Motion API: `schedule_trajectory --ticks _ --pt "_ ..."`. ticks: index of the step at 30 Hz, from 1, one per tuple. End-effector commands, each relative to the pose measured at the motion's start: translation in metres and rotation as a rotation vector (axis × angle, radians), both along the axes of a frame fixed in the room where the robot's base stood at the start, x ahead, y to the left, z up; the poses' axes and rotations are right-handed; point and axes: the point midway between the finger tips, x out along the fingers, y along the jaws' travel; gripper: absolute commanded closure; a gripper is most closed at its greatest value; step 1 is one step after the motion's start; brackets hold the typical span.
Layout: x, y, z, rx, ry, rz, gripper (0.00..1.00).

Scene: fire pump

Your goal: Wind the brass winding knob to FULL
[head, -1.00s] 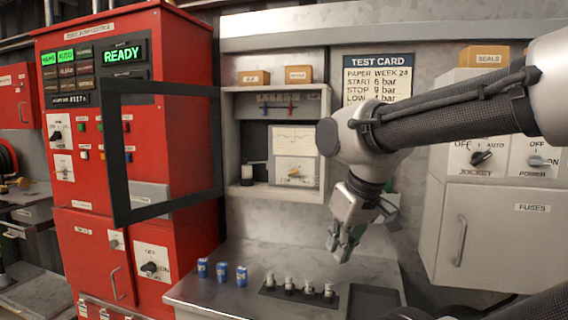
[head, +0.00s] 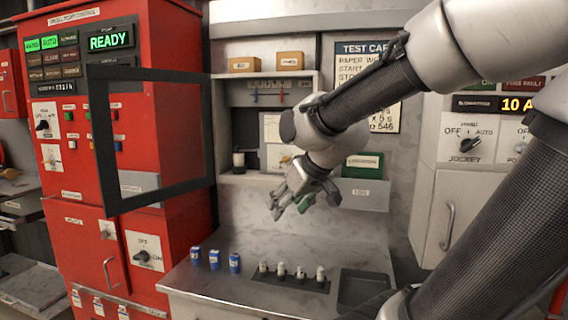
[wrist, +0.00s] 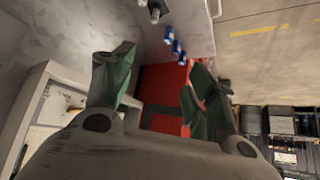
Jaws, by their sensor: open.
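The chart recorder (head: 271,130) stands in the open wall cabinet in the head view, with its white chart partly covered by my arm. A small brass-coloured patch (head: 286,160) shows on its lower panel beside my wrist; this looks like the winding knob, but its pointer and any FULL mark cannot be read. My gripper (head: 290,209) is open and empty. In the head view it appears below and slightly right of the recorder, above the bench. In the wrist view, its green-padded fingers (wrist: 160,68) stand apart with nothing between them.
A dark-framed door (head: 153,193) stands open left of the cabinet. Blue cans (head: 214,260) and several small bottles (head: 300,274) stand on the bench (head: 215,286). A green box (head: 362,165) is right of my wrist. The cabinet's pale frame (wrist: 37,100) shows in the wrist view.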

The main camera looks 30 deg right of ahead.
Motion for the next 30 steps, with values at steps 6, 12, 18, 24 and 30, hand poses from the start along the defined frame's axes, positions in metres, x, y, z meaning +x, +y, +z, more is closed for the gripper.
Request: schedule_trajectory --ticks 6,12,18,24,30 --pt "0.153 -0.016 0.011 -0.073 -0.401 -0.064 0.39" --pt "0.234 -0.064 0.010 -0.305 -0.728 -0.224 0.39" --pt "0.247 -0.104 0.001 -0.626 -0.946 -0.386 0.39" --pt "0.236 -0.114 -0.002 -0.806 -1.032 -0.458 0.39" --pt "0.246 -0.125 0.005 -0.831 -1.046 -0.470 0.39"
